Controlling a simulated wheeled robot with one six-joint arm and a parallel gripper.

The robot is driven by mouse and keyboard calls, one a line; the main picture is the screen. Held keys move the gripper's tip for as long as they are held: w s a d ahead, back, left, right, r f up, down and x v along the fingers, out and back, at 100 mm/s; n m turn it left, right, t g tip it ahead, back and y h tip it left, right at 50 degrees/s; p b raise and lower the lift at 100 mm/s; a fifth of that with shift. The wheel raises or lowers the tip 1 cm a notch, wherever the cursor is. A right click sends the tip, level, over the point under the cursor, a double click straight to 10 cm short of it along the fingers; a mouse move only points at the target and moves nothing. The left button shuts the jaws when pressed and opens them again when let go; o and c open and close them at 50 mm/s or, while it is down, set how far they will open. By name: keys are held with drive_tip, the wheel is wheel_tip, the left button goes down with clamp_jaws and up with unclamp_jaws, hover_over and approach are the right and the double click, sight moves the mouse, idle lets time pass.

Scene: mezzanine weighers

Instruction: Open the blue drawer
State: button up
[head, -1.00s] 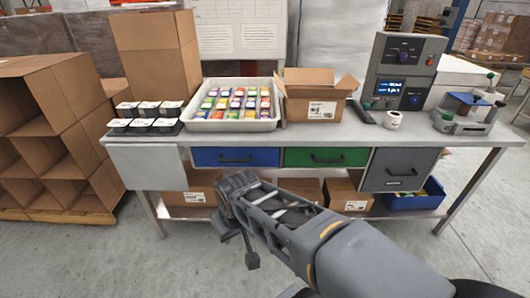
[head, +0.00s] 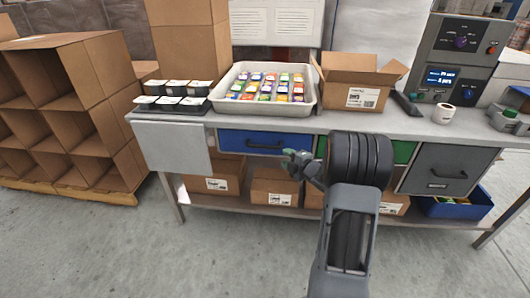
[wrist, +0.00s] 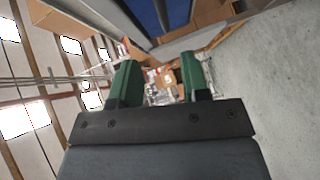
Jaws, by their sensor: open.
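The blue drawer (head: 229,139) is under the bench top, left of the green drawer (head: 403,152), and looks closed. Its dark bar handle (head: 262,146) is on the front. My gripper (head: 290,158) is in front of the drawer's lower right part, just below and right of the handle, with no visible contact. In the wrist view its two green fingers (wrist: 164,85) stand apart with nothing between them. A strip of blue, probably the drawer front (wrist: 146,15), shows at the top of that view. My arm hides part of the green drawer.
The bench top (head: 300,122) holds a tray of coloured packs (head: 222,103), black-and-white tubs (head: 172,104), an open carton (head: 352,94) and a scale console (head: 450,65). A grey drawer (head: 440,170) is at right. The floor in front is clear.

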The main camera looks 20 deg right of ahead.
sight(265, 147)
drive_tip(key=shift+n+y, duration=0.4)
drive_tip(key=shift+y, duration=0.1)
drive_tip(key=x, duration=0.9)
drive_tip(key=b+x, duration=0.1)
drive_tip(key=x, duration=0.3)
drive_tip(key=shift+w+a+f, duration=0.1)
drive_tip(key=shift+w+f, duration=0.25)
clamp_jaws()
